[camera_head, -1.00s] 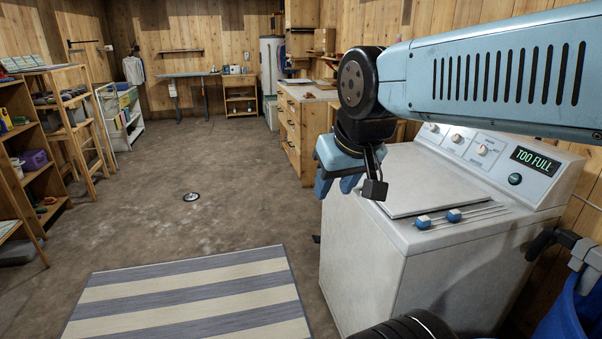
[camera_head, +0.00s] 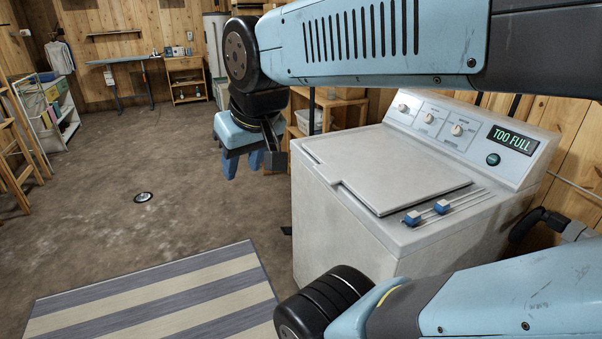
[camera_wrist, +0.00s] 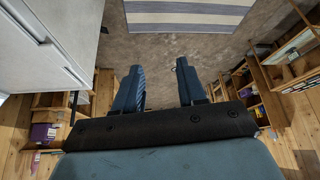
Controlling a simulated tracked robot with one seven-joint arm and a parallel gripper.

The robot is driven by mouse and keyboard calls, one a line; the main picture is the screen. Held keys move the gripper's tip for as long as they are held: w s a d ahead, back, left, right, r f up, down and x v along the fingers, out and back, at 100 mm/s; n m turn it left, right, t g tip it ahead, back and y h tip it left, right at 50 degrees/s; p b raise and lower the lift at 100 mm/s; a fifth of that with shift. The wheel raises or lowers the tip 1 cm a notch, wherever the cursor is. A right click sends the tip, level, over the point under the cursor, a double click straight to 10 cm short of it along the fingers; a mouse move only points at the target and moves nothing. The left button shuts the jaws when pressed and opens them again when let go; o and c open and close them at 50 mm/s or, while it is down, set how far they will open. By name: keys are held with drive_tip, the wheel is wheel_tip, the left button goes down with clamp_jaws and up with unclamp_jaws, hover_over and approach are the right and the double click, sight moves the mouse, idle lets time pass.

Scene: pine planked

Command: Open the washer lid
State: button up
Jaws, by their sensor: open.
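The white washer (camera_head: 350,220) stands at the right in the head view. Its flat lid (camera_head: 395,168) on top lies shut. Two blue sliders (camera_head: 428,213) sit on rails beside the lid, and a display on the back panel (camera_head: 480,137) reads TOO FULL. My gripper (camera_head: 228,172) hangs in the air left of the washer, pointing down, apart from it. In the wrist view its two blue fingers (camera_wrist: 160,88) are spread with nothing between them. The washer's side and top edge (camera_wrist: 45,45) show at the left of the wrist view.
A striped rug (camera_head: 160,300) lies on the floor left of the washer. A small round floor fitting (camera_head: 143,197) is further off. Wooden shelves (camera_head: 20,145) stand at the far left. A blue ironing board (camera_head: 125,60) stands at the back wall. The floor between is open.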

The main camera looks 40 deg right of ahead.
drive_tip(key=w+d+f+m+g+h, duration=0.2)
drive_tip(key=w+d+f+g+h, duration=0.15)
drive_tip(key=d+f+g, duration=0.2)
drive_tip(key=g+h, duration=0.5)
drive_tip(key=h, duration=0.9)
approach(321, 176)
drive_tip(key=shift+m+t, duration=0.25)
drive_tip(key=shift+m, duration=0.15)
drive_tip(key=x, duration=0.9)
drive_tip(key=shift+s+d, duration=0.3)
drive_tip(key=shift+d, duration=0.05)
clamp_jaws()
drive_tip(key=shift+s+d, duration=0.15)
drive_tip(key=shift+d, duration=0.1)
drive_tip(key=shift+a+r, duration=0.1)
drive_tip(key=shift+r, duration=0.05)
